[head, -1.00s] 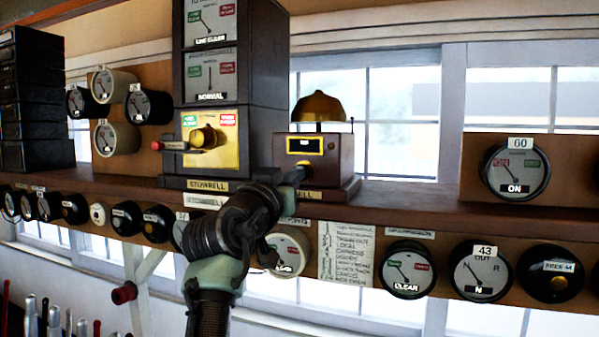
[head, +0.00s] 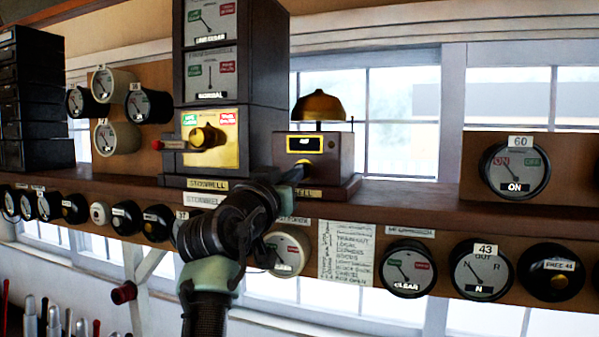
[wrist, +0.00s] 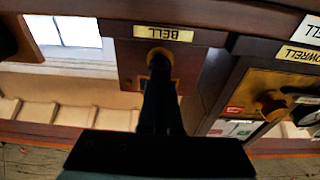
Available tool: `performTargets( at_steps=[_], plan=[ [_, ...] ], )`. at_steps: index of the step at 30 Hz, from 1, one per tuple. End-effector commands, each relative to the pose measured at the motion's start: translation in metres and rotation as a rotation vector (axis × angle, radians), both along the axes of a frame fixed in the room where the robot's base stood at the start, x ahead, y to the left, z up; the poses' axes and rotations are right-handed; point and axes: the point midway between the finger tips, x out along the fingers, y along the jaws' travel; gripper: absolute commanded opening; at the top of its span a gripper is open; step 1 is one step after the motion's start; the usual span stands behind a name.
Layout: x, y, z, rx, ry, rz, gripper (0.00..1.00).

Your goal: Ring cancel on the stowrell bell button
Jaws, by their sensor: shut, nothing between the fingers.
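The bell (head: 319,107) is a brass dome on a dark wooden box (head: 341,160) with a yellow-framed window. The round brass button (wrist: 160,57) is on the box front, largely hidden by my gripper in the head view. My gripper (head: 298,173) is shut and empty, with its tip at the button. In the wrist view the dark shut fingers (wrist: 158,88) point straight at the button and overlap its lower edge. I cannot tell whether they touch or press it.
The tall Stowrell instrument (head: 238,93) with a brass plate and knob stands close left of the bell. The wooden shelf (head: 420,198) runs beneath both. Several round dials line the shelf front, and dial 60 (head: 515,170) stands at right. The shelf between bell and dial 60 is clear.

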Motion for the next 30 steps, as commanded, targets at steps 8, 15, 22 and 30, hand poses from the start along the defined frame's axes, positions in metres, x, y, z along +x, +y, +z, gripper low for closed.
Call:
performTargets(
  at_steps=[8,15,22,30],
  plan=[
    [0.011,-0.005,0.002,0.001,0.000,-0.001,0.00],
    [0.006,-0.003,-0.001,0.001,-0.001,0.000,0.00],
    [-0.004,0.001,-0.001,0.001,-0.001,0.000,0.00],
    [-0.004,0.001,0.000,0.000,0.000,0.000,0.00]
  ],
)
